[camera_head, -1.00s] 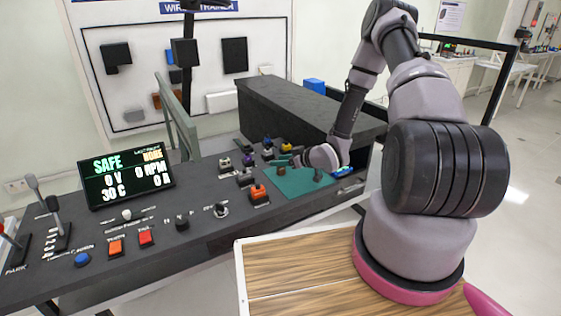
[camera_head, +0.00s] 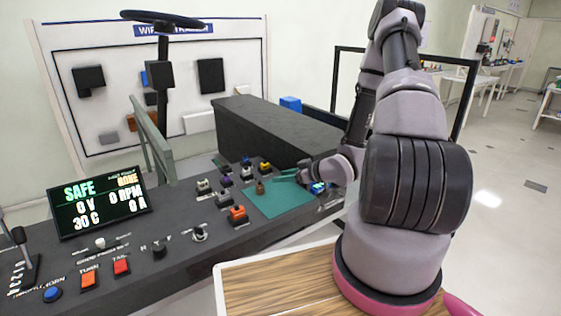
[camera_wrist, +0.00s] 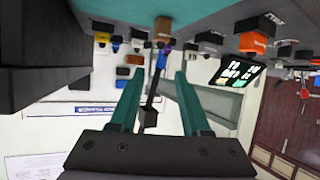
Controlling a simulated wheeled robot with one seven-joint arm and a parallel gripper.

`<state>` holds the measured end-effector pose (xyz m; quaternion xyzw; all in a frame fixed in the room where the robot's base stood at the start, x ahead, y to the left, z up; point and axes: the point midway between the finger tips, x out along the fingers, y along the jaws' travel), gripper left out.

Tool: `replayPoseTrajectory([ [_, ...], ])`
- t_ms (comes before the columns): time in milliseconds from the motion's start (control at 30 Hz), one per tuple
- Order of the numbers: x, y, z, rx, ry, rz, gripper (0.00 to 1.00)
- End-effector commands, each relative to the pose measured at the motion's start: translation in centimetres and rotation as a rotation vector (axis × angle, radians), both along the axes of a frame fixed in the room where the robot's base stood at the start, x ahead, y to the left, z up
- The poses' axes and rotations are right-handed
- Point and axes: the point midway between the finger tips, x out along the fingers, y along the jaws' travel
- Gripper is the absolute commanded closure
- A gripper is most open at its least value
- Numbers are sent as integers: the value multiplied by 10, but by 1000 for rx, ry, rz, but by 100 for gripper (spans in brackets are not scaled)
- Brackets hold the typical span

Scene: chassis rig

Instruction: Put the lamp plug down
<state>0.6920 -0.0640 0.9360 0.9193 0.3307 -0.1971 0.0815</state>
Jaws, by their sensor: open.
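A small brown plug-like piece (camera_head: 260,187) stands upright on the teal mat (camera_head: 278,203) on the dark bench. I cannot tell for sure that it is the lamp plug. In the wrist view, which is upside down, a brown block (camera_wrist: 162,28) sits at the mat's edge, beyond the fingertips. My gripper (camera_head: 286,175) has teal fingers and is low over the mat's back right part, to the right of the brown piece. In the wrist view my gripper (camera_wrist: 159,72) is open, with nothing held between its fingers.
Several coloured connectors, one orange (camera_head: 238,214), stand left of and behind the mat. A long dark box (camera_head: 270,130) rises behind it. A display (camera_head: 98,203), levers and buttons fill the bench's left. A wooden tabletop (camera_head: 270,285) is in front.

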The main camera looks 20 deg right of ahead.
Motion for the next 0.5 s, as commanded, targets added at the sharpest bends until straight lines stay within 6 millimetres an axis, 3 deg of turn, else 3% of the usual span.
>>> replayPoseTrajectory([
  [267, 8, -12, 11, -68, 34, -24, 53],
  [367, 19, -29, 31, -157, 84, -73, 53],
  [500, 31, -57, 75, -282, 165, -194, 53],
])
